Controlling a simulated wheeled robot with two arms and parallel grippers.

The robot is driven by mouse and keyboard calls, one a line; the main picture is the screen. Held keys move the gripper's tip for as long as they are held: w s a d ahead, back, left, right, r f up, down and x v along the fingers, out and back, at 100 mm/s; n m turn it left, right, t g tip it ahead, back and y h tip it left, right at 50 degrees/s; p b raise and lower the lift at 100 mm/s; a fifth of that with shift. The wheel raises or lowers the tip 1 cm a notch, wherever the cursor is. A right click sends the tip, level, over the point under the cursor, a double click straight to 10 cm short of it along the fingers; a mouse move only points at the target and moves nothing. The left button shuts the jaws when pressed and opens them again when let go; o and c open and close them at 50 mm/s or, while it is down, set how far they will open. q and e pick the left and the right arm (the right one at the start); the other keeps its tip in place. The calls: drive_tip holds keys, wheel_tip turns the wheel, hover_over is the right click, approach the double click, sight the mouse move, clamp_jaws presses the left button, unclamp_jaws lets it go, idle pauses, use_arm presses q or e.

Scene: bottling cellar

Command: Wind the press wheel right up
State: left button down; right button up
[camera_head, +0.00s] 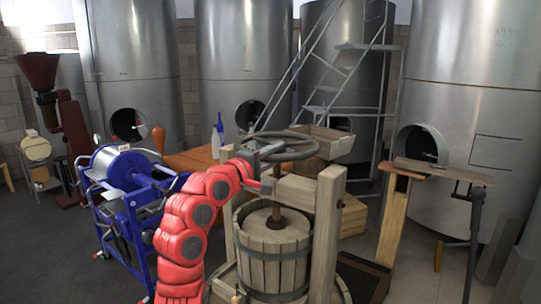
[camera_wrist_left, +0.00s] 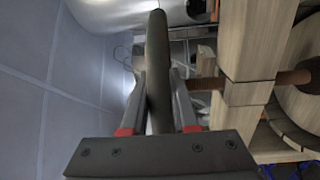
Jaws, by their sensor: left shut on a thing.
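The press wheel (camera_head: 290,146) is a dark ring on top of the wooden press, above its beam (camera_head: 290,190). A brown screw (camera_head: 276,215) runs down from the beam to a round wooden lid (camera_head: 262,233) within the slatted basket (camera_head: 270,268). My left arm reaches up from below, and my left gripper (camera_head: 262,152) is shut on the near left part of the wheel's rim. In the left wrist view, the rim (camera_wrist_left: 158,60) passes between the two fingers (camera_wrist_left: 160,105). The screw and beam show at the right there. My right gripper is not in view.
A blue machine with a steel drum (camera_head: 122,168) stands left of my arm. A wooden stand (camera_head: 395,220) is at the right. Large steel tanks (camera_head: 240,60) line the back.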

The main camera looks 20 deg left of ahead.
use_arm(q)
drive_tip(key=shift+d+f+n+t+y+b, duration=0.15)
drive_tip(key=shift+d+n+t+y+b, duration=0.25)
drive_tip(key=shift+d+y, duration=0.35)
drive_tip(key=d+n+y+b, duration=0.1)
drive_tip(key=y+b, duration=0.1)
drive_tip(key=w+d+n+y+b, duration=0.1)
drive_tip(key=n+y+b, duration=0.1)
drive_tip(key=y+b, duration=0.1)
drive_tip(key=w+d+n+y+b, duration=0.1)
drive_tip(key=n+y+b, duration=0.1)
drive_tip(key=y, duration=0.1)
drive_tip(key=shift+f+b, duration=0.25)
drive_tip(key=shift+b, duration=0.15)
drive_tip(key=shift+w+d+r+n+y+b, duration=0.15)
drive_tip(key=shift+w+d+n+y+b, duration=0.2)
drive_tip(key=shift+n+y, duration=0.35)
drive_tip(key=shift+w+d+r+n+y+b, duration=0.15)
drive_tip(key=shift+n+y+b, duration=0.3)
drive_tip(key=shift+y, duration=0.5)
drive_tip(key=shift+w+n+g+y, duration=0.2)
drive_tip(key=shift+n+g+y, duration=0.1)
drive_tip(key=shift+y, duration=0.1)
drive_tip(key=shift+r, duration=0.1)
drive_tip(key=c, duration=1.1)
unclamp_jaws()
drive_tip(key=o, duration=0.4)
drive_tip(key=shift+w, duration=0.2)
